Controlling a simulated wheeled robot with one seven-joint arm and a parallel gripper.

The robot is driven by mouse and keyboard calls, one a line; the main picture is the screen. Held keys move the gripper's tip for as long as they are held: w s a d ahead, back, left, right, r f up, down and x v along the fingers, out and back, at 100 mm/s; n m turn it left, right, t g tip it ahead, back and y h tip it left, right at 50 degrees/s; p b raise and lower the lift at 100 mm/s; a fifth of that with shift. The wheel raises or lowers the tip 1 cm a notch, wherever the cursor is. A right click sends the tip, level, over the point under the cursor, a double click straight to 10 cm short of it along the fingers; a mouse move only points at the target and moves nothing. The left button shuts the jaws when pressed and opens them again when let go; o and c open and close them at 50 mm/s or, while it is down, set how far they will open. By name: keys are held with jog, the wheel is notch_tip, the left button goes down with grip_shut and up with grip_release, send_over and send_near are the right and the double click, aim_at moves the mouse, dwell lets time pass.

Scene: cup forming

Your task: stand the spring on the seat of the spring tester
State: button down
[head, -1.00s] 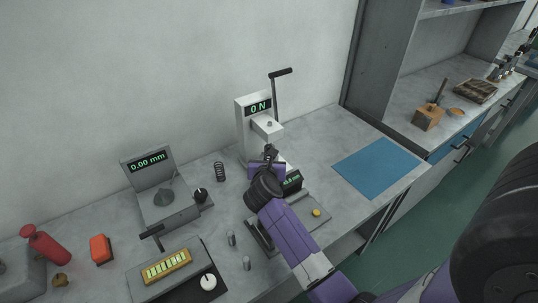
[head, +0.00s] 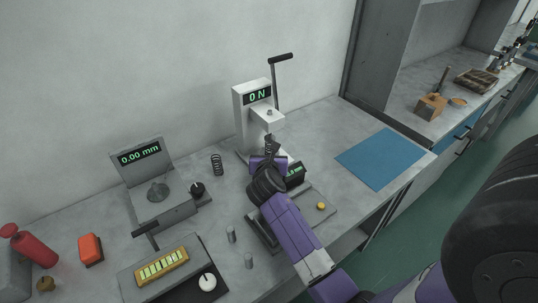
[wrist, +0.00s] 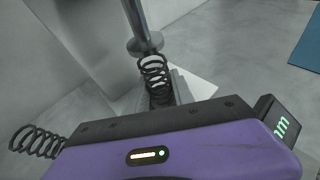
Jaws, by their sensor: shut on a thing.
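The white spring tester (head: 243,112) stands against the wall, its display reading 0 N and its lever raised. My gripper (head: 268,160) is in front of its column, shut on a dark coil spring (head: 269,143). In the wrist view the held spring (wrist: 155,75) stands roughly upright, close under the tester's round plunger (wrist: 146,44). I cannot tell whether its top touches the plunger. The spring's lower end and the tester's seat are hidden by my gripper, so contact below cannot be seen.
A second spring (head: 217,165) stands on the bench left of the tester. A gauge reading 0.00 mm (head: 140,154), small metal cylinders (head: 231,235) and a grey plate with a yellow knob (head: 321,206) are nearby. A blue mat (head: 380,158) lies on clear bench at right.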

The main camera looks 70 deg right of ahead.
jog(key=shift+f, duration=0.1)
jog(key=c, duration=1.1)
grip_release()
jog(key=shift+a+r, duration=0.2)
jog(key=shift+a, duration=0.05)
jog(key=v, duration=1.1)
jog(key=shift+s+a+r, duration=0.15)
jog(key=shift+s+a, duration=0.05)
jog(key=shift+a, duration=0.05)
